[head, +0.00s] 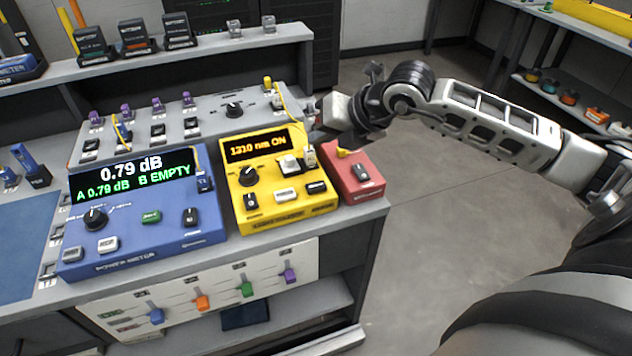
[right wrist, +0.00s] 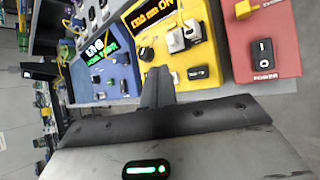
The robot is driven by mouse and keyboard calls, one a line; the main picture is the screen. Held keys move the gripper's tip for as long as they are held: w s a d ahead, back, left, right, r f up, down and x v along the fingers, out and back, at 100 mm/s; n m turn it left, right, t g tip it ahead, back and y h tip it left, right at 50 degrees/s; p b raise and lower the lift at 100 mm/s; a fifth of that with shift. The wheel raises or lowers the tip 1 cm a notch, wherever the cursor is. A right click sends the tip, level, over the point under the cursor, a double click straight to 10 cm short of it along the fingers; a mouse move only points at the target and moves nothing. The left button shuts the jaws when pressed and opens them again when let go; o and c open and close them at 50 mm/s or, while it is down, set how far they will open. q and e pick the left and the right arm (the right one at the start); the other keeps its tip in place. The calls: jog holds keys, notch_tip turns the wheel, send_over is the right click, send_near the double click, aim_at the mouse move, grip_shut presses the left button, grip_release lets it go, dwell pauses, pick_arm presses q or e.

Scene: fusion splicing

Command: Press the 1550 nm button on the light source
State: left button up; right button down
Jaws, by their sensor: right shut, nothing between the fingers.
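The light source is a yellow box (head: 270,210) on the bench, with a display (head: 258,146) reading "1310 nm ON". Its top carries a black switch (head: 250,201), a white button (head: 285,195), a black button (head: 317,187) and a pale connector block (head: 290,164). I cannot read the button labels. My right gripper (head: 318,134) is just behind and right of the box in the head view. In the right wrist view its fingers (right wrist: 158,84) are shut and empty, pointing toward the yellow box (right wrist: 150,55) and partly covering its near edge. My left gripper is out of view.
A blue power meter (head: 140,232) reading 0.79 dB stands left of the light source. A red box (head: 350,178) with a power switch (right wrist: 262,50) stands right of it, at the bench's right end. A grey panel (head: 190,112) with knobs lies behind. Open floor lies right of the bench.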

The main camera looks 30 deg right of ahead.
jog(key=shift+f, duration=0.1)
jog(key=b, duration=0.5)
send_over(320, 188)
notch_tip(320, 188, down, 7)
jog(key=shift+f, duration=0.1)
jog(key=shift+f+b, duration=0.5)
jog(key=shift+f, duration=0.15)
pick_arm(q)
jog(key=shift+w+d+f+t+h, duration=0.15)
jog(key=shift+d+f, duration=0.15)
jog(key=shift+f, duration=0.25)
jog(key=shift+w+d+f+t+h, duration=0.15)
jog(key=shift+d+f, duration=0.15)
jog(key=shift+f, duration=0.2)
pick_arm(e)
jog(key=shift+f, duration=0.1)
pick_arm(q)
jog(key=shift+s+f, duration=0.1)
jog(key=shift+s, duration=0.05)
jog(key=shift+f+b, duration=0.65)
jog(key=shift+b, duration=0.05)
pick_arm(e)
jog(key=shift+f, duration=0.45)
